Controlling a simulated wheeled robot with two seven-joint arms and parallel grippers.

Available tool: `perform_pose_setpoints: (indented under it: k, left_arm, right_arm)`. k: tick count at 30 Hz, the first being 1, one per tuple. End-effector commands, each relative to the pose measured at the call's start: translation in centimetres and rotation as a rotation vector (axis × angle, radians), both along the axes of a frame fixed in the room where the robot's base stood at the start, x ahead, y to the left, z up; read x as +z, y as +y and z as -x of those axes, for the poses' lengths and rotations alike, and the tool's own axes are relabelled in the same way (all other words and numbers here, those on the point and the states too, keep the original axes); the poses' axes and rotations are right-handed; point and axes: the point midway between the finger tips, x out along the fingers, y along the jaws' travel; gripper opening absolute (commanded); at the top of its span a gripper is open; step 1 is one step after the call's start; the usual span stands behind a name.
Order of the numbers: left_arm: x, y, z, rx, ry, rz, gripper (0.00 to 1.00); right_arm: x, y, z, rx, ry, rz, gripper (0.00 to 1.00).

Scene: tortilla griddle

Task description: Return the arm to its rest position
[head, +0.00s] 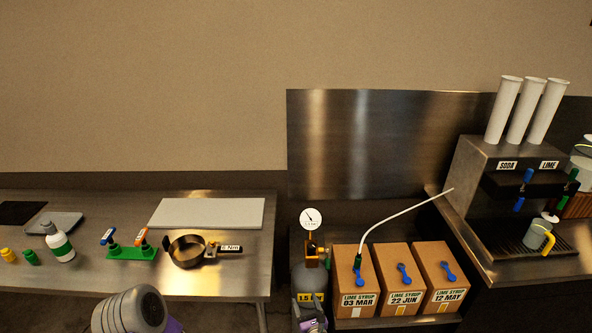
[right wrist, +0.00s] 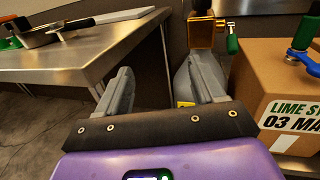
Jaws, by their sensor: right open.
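My right gripper (right wrist: 160,68) is open in the right wrist view, with its two grey fingers apart and nothing between them. It points toward the gap between the steel table (right wrist: 100,62) on the left and a lime syrup box (right wrist: 270,85) on the right. A grey gas cylinder (right wrist: 183,84) with a brass regulator (right wrist: 201,32) stands beyond the fingers. In the head view, only a small part of the right gripper (head: 314,323) shows at the bottom edge, in front of the cylinder. My left gripper is not in view.
The steel table (head: 250,278) holds a pan (head: 186,252), a green stand (head: 132,254), a white bottle (head: 60,245) and a white board (head: 207,213). Syrup boxes (head: 402,290) stand right of the cylinder (head: 311,280). A drink dispenser (head: 482,160) is at far right.

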Motion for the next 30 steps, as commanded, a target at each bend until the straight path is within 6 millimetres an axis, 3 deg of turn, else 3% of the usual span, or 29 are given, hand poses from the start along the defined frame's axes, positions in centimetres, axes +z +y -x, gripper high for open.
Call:
perform_pose_setpoints:
  k: [8,11,13,16,20,24,30]
  left_arm:
    - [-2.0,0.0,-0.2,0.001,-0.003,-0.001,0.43]
    - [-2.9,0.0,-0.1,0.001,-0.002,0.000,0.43]
    - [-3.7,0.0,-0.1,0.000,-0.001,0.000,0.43]
    - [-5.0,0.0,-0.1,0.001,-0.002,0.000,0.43]
    - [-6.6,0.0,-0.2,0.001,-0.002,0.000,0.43]
    - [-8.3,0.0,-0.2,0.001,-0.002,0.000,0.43]
    - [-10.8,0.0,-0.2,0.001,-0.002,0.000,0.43]
  right_arm:
    - [0.1,8.3,5.3,0.428,-0.028,0.134,0.68]
    - [-0.6,11.0,8.9,0.622,-0.031,0.220,0.68]
    - [-1.7,12.6,12.4,0.780,-0.026,0.303,0.68]
    - [-4.1,13.4,18.4,1.026,-0.014,0.466,0.68]
    - [-7.7,11.4,25.7,1.304,0.003,0.719,0.68]
    - [-10.9,6.7,31.6,1.525,-0.002,1.016,0.68]
    - [-13.1,-1.1,36.1,1.695,-0.086,1.435,0.68]
